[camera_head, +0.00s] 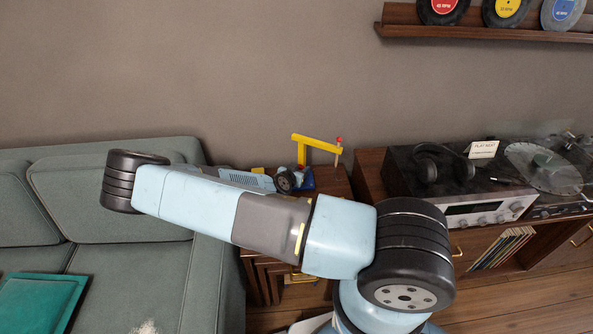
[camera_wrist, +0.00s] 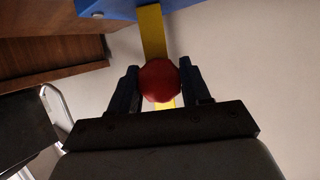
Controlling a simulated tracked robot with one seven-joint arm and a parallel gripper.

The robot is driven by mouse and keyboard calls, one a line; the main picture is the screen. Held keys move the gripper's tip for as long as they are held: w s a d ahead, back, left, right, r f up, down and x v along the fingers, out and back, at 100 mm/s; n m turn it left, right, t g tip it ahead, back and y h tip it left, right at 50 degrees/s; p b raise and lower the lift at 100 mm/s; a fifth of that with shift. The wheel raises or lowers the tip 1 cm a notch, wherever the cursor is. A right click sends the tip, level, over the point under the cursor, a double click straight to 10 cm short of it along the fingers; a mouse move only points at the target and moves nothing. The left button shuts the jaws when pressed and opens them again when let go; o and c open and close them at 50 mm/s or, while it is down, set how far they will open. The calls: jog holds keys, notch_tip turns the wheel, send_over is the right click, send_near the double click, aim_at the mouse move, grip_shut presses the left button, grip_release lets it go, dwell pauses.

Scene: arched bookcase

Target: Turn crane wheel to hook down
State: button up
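The toy crane's yellow mast and boom (camera_head: 316,143) stand up behind my arm in the head view, with a red-topped piece (camera_head: 339,140) at the boom's right end. Its blue base (camera_head: 307,182) is partly hidden. In the wrist view the yellow mast (camera_wrist: 152,32) runs down from the blue base (camera_wrist: 120,8). My gripper (camera_wrist: 160,77) has a finger on each side of a round red knob (camera_wrist: 160,80), which fills the space between them. The fingers appear to touch it.
The crane stands on a small wooden table (camera_head: 335,185) between a green sofa (camera_head: 110,205) and a record cabinet. A stereo receiver (camera_head: 485,213), headphones (camera_head: 443,160) and a turntable (camera_head: 545,168) are close on the right. The wall behind is bare below the record shelf (camera_head: 480,32).

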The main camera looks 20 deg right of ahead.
jog(key=c, duration=0.4)
jog(key=shift+w+m+t, duration=0.1)
jog(key=shift+m+t, duration=0.2)
jog(key=shift+m, duration=0.2)
jog(key=shift+c, duration=0.2)
jog(key=shift+a, duration=0.1)
jog(key=o, duration=1)
jog(key=v, duration=1.3)
jog(key=shift+s+r, duration=0.3)
jog(key=shift+s, duration=0.1)
